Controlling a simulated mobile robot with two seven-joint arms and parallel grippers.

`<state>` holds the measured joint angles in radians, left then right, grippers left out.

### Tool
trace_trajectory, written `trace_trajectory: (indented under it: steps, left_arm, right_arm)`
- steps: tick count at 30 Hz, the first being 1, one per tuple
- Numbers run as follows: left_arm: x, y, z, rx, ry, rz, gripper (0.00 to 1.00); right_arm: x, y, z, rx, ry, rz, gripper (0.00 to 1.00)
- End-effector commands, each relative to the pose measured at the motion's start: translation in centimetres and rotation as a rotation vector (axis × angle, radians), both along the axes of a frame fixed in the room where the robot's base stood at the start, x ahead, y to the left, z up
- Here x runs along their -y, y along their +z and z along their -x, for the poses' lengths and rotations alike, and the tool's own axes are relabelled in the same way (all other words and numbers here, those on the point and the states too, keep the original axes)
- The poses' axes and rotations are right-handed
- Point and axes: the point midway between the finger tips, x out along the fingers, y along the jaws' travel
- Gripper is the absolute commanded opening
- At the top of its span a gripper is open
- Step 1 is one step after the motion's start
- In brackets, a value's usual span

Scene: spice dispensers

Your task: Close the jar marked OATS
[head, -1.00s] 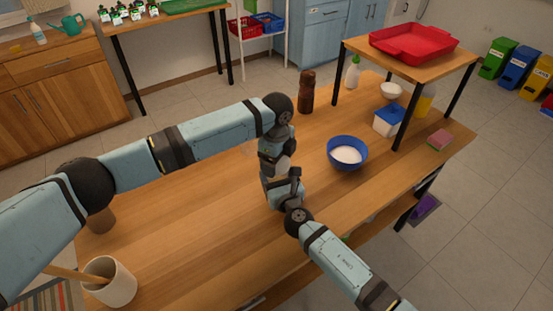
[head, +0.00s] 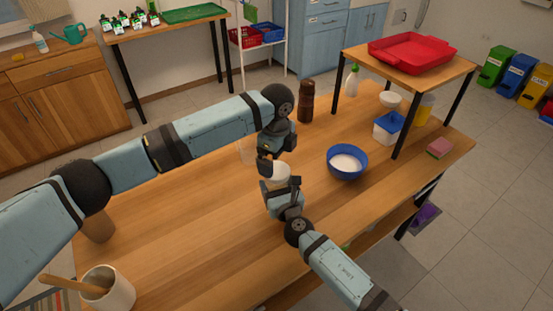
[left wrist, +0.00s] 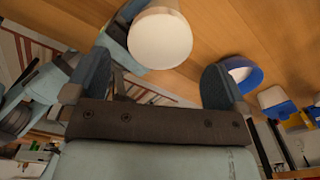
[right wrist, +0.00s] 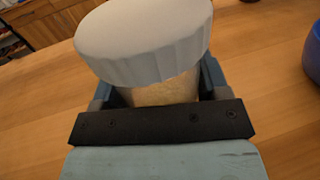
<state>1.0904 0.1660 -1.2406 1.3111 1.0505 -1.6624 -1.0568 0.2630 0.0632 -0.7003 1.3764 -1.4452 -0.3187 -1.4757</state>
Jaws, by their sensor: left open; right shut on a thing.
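A jar with a white lid (head: 280,173) stands between my two grippers in the head view. The right wrist view shows the wide white lid (right wrist: 145,40) on top of the jar, with pale, grainy contents in the jar body (right wrist: 160,92) below it. My right gripper (head: 282,188) is shut around the jar body. My left gripper (head: 273,163) is open and empty, just above the lid. In the left wrist view the lid (left wrist: 160,40) lies beyond the spread fingers, apart from them. No OATS marking is readable, and how tightly the lid sits cannot be told.
A blue bowl of white contents (head: 347,162) stands right of the jar. A dark brown mill (head: 306,102) is behind. A raised shelf with a red tray (head: 410,52) is at the back right. A mug with a wooden spoon (head: 112,290) is at front left.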

Motion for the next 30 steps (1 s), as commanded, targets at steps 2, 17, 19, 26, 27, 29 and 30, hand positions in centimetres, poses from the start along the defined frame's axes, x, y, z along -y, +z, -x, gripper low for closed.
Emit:
trace_trajectory:
  steps: [2, 17, 19, 26, 27, 29, 30]
  left_arm:
    - [0.0, 0.0, 0.0, 0.0, 0.002, 0.0, 0.97]
    - [0.3, 1.8, 0.1, 0.0, 0.781, 0.002, 0.97]
    - [0.2, 2.2, 0.0, 0.001, 0.94, 0.002, 0.97]
    - [0.1, 3.1, 0.0, 0.0, 1.344, 0.0, 0.97]
    - [0.1, 3.2, 0.0, 0.001, 1.389, -0.001, 0.97]
    - [0.1, 3.3, 0.0, 0.0, 1.442, 0.0, 0.97]
    - [0.0, 3.4, 0.0, 0.0, 1.469, 0.0, 0.97]
  right_arm:
    - [0.0, 0.0, 0.0, 0.0, 0.0, 0.0, 0.03]
    - [0.0, 0.0, 0.0, 0.0, 0.0, 0.0, 0.03]
    - [0.0, 0.0, 0.0, 0.0, 0.0, 0.0, 0.03]
    - [0.0, 0.0, 0.0, 0.0, 0.0, 0.0, 0.03]
    - [0.0, 0.0, 0.0, 0.0, 0.0, 0.0, 0.03]
    - [0.0, 0.0, 0.0, 0.0, 0.0, 0.0, 0.03]
    - [0.0, 0.0, 0.0, 0.0, 0.0, 0.0, 0.03]
